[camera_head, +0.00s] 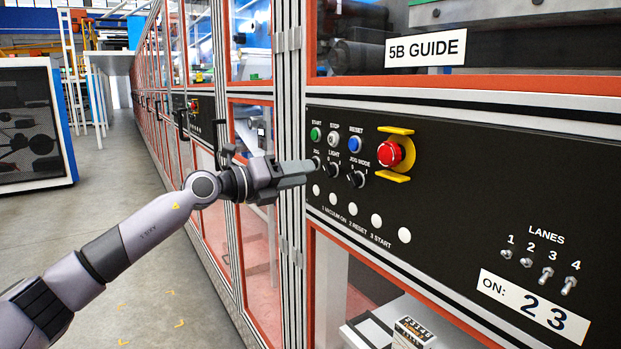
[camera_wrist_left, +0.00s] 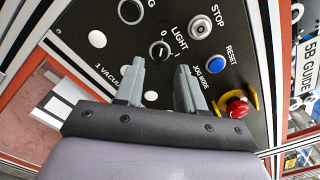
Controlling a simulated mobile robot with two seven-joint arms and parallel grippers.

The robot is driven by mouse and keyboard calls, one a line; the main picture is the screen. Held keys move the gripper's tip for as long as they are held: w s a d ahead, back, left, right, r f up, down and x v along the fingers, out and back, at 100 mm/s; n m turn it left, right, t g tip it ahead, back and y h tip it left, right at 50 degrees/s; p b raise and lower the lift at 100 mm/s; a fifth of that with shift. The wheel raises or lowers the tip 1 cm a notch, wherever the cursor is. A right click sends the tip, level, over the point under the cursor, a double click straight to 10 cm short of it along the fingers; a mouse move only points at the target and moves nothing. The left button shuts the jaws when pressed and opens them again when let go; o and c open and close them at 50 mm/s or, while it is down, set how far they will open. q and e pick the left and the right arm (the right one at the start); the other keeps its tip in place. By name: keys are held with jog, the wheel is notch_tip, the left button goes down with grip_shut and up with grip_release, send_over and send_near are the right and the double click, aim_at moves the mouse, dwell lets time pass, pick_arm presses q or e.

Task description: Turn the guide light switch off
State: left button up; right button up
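The guide light switch (camera_head: 333,171) is a black rotary knob labelled LIGHT on the black control panel. In the left wrist view the knob (camera_wrist_left: 160,51) shows between marks 0 and I; I cannot tell clearly which mark its pale pointer line faces. My left gripper (camera_head: 309,170) reaches the panel from the left, its fingertips close to the knob. In the wrist view the left gripper (camera_wrist_left: 160,68) has its two grey fingers apart, with nothing between them, and the knob just beyond the tips. Contact is not visible. My right gripper is out of view.
Close by are the JOG MODE knob (camera_head: 357,179), the red emergency button (camera_head: 389,154) with yellow guards, and the blue RESET button (camera_head: 355,144). Toggle switches (camera_head: 548,276) under LANES are at right. The aisle floor (camera_head: 125,190) is clear at left.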

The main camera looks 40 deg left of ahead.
pick_arm(q)
jog(key=shift+b+v, duration=0.4)
jog(key=shift+v, duration=0.85)
jog(key=s+d+f+n, duration=0.2)
jog(key=d+f+n, duration=0.45)
jog(key=f, duration=0.55)
jog(key=s+d+f+n, duration=0.2)
jog(key=d+f+n, duration=0.45)
jog(key=f, duration=0.55)
jog(key=s+d+f+n+g+y, duration=0.2)
jog(key=s+d+f+n+g, duration=0.1)
jog(key=s+f+n, duration=0.5)
jog(key=s+d+f+n+g+y, duration=0.2)
jog(key=s+d+f+n, duration=0.4)
jog(key=s+f, duration=0.9)
notch_tip(320, 180, down, 2)
jog(key=shift+d+f+n+g+y, duration=0.15)
jog(key=shift+n+g+y, duration=0.25)
jog(key=shift+n, duration=0.5)
